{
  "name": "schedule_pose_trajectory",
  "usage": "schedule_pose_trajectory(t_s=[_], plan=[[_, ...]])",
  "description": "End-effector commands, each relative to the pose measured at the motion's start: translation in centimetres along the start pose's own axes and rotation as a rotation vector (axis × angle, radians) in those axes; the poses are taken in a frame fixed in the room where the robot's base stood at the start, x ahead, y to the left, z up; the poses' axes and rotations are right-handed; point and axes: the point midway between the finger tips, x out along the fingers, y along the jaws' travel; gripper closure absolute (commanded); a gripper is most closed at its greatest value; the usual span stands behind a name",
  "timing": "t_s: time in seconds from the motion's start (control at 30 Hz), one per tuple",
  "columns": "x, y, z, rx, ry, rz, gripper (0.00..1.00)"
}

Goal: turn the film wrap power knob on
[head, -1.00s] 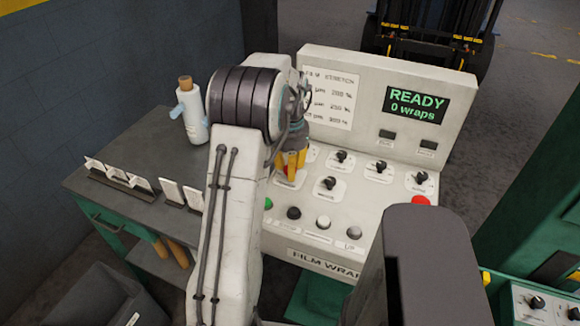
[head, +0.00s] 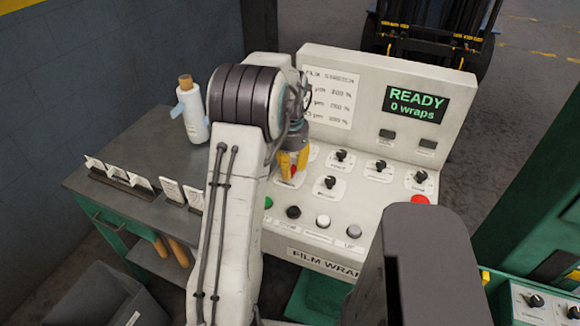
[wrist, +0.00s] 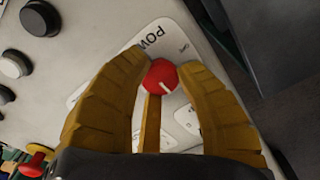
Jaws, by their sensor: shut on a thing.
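The red power knob (wrist: 160,74) has a white pointer line and sits on a white label starting "POW" (wrist: 149,40). My gripper (head: 292,167) has yellow fingers at the left part of the white film wrap panel (head: 352,212). In the wrist view my gripper (wrist: 161,78) has its fingertips closed around the red knob, one on each side and one below it. Part of the label is hidden behind the fingers. The panel's screen (head: 415,104) reads "READY 0 wraps".
Black selector knobs (head: 330,182) and a row of push buttons (head: 323,222) lie right of and below my gripper. A red button (head: 420,200) is at the panel's right. A bottle (head: 192,112) and cards (head: 172,190) stand on the grey bench (head: 140,160).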

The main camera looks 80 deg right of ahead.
Motion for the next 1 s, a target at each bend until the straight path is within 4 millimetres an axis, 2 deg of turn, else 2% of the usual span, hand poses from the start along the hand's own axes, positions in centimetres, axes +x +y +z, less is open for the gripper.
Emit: schedule_pose_trajectory(t_s=[0.2, 0.23, 0.5, 0.83, 1.0], plan=[[0.4, 0.2, 0.2, 0.001, -0.010, 0.007, 1.00], [0.4, 0.2, 0.2, 0.001, -0.010, 0.007, 0.65], [0.2, 0.1, 0.1, 0.000, -0.004, 0.003, 0.41], [-0.3, 0.0, 0.0, -0.001, -0.001, 0.000, 0.41], [-2.1, 0.0, -0.1, -0.001, 0.002, -0.001, 0.41]])
